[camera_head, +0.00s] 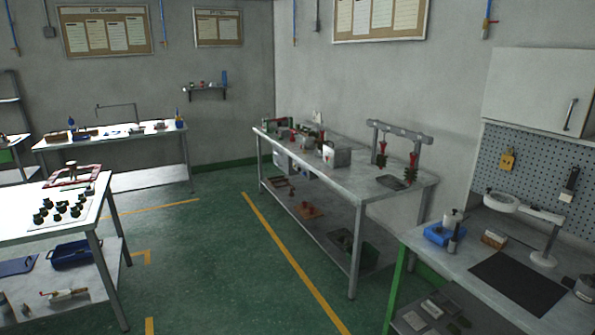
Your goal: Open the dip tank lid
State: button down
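My gripper is not in view. A grey metal box (343,157) stands on the long middle workbench, and it may be the dip tank. It is small and far off here, so I cannot tell its lid apart or whether it is shut. A flat dark grey inset or tray (396,182) lies farther right on the same bench, near a rack. I cannot tell whether it is part of a tank.
The middle workbench (365,193) has a rack (400,130) with red and dark hanging pieces. A right bench (450,262) holds a blue device (438,234) and a lamp (544,258). A white table (20,238) stands left. The green floor (225,260) between is clear.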

aim_at(337, 143)
jog(key=i, duration=2.35)
jog(key=i+l, duration=0.1)
jog(key=i, duration=2.25)
jog(key=j+u, duration=0.05)
jog(key=j, duration=0.05)
